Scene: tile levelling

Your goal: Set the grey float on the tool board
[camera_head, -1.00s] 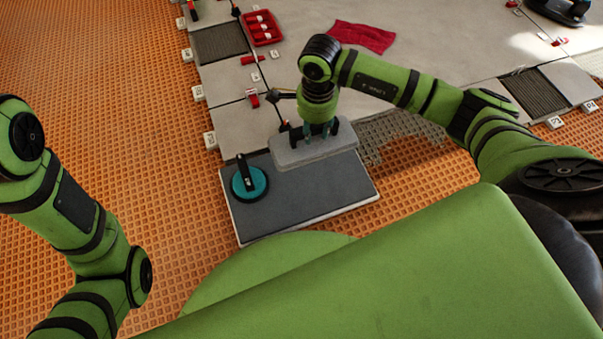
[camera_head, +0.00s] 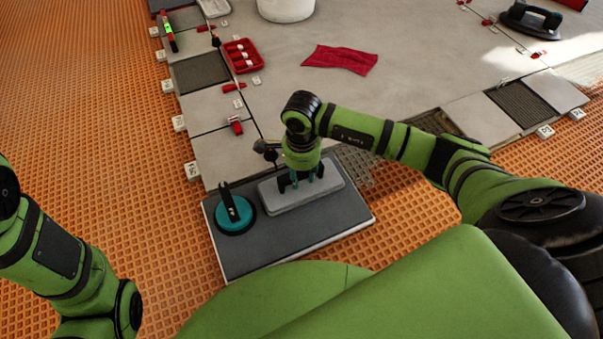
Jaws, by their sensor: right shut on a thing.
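The grey float (camera_head: 325,188) is a light grey flat slab. It lies level over the right rear part of the dark grey tool board (camera_head: 290,236); it looks to be resting on the board, though any small gap is hard to see. My right gripper (camera_head: 301,180) points down over the float and is shut on its upper side, where the handle is mostly hidden by the fingers. My left arm shows at the left edge, but its gripper is outside the picture.
A teal suction cup with a black handle (camera_head: 235,213) stands on the board, left of the float. Beyond are pale tiles with red clips (camera_head: 236,126), a red tray (camera_head: 241,56), a red cloth (camera_head: 341,59) and a white bucket (camera_head: 286,8).

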